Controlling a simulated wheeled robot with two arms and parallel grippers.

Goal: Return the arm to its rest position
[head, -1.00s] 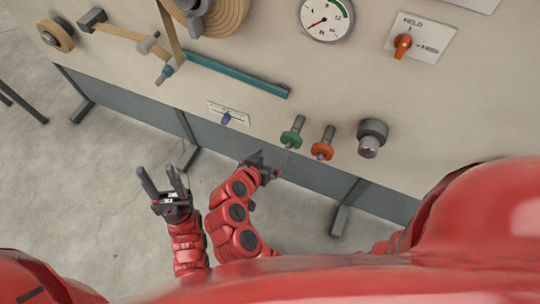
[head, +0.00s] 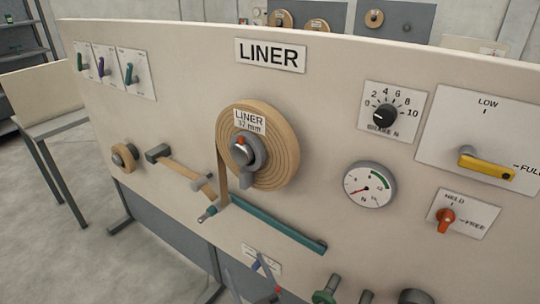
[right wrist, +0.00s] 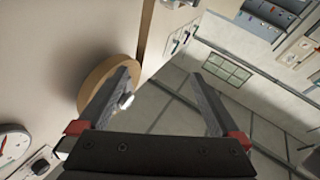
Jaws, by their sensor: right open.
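My right gripper (head: 248,279) shows at the bottom edge of the head view, in front of the panel's lower part, partly cut off. In the right wrist view its two fingers (right wrist: 166,78) are spread apart with nothing between them. Behind the left finger in that view is the tan tape roll (right wrist: 98,82), with the floor beyond the gap. No contact shows there. The roll marked LINER (head: 284,158) hangs on the upright panel (head: 330,90) in the head view. My left gripper is not in view.
A teal bar (head: 275,228), a round gauge (head: 369,186), a yellow lever (head: 487,166) and an orange-red knob (head: 445,217) are on the panel. A small plate (head: 262,258) lies by my gripper. Open floor (head: 60,215) is at left.

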